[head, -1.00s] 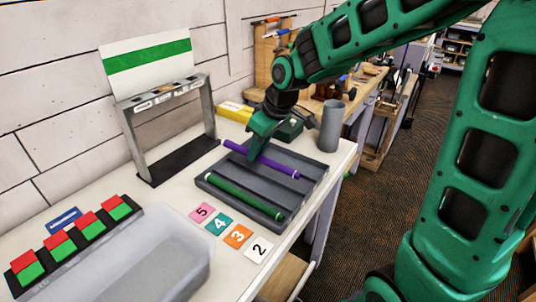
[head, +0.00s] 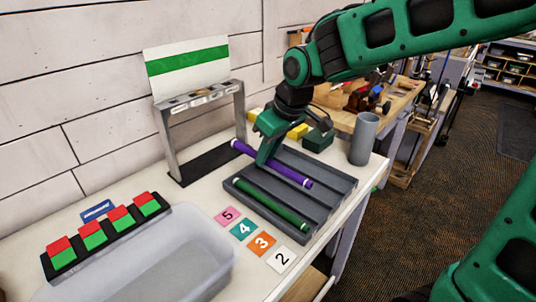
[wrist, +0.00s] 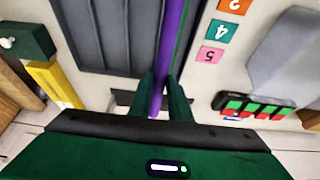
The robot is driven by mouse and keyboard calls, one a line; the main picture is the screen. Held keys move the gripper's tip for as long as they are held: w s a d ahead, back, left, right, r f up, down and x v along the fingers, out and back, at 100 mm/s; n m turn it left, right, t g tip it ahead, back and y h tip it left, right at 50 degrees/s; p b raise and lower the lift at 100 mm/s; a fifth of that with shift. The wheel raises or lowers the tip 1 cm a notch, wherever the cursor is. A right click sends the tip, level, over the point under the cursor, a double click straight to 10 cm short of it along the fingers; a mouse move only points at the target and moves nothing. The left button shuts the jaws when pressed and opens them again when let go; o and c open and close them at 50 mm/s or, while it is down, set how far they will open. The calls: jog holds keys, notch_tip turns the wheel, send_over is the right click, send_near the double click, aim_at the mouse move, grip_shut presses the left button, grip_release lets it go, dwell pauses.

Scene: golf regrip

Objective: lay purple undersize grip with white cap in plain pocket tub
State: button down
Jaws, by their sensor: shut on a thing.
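The purple grip (head: 290,174) has pale ends and lies slantwise over the back-left part of the grey slotted tray (head: 330,211). My gripper (head: 266,158) is shut on it near its upper-left half. In the wrist view the purple grip (wrist: 173,40) runs between my two fingers. Whether it touches the tray is hard to tell. A green grip (head: 270,204) lies in the tray's front slot. A pale, translucent, open tub (head: 165,268) stands at the front left and looks empty. It also shows in the wrist view (wrist: 290,62).
Number cards, including the orange one (head: 262,243), lie between tray and tub. A black rack with red and green blocks (head: 105,240) stands behind the tub. A grey metal stand (head: 166,145) is at the back, a grey cylinder (head: 364,140) at the right.

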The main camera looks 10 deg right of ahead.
jog(key=shift+r, duration=2.25)
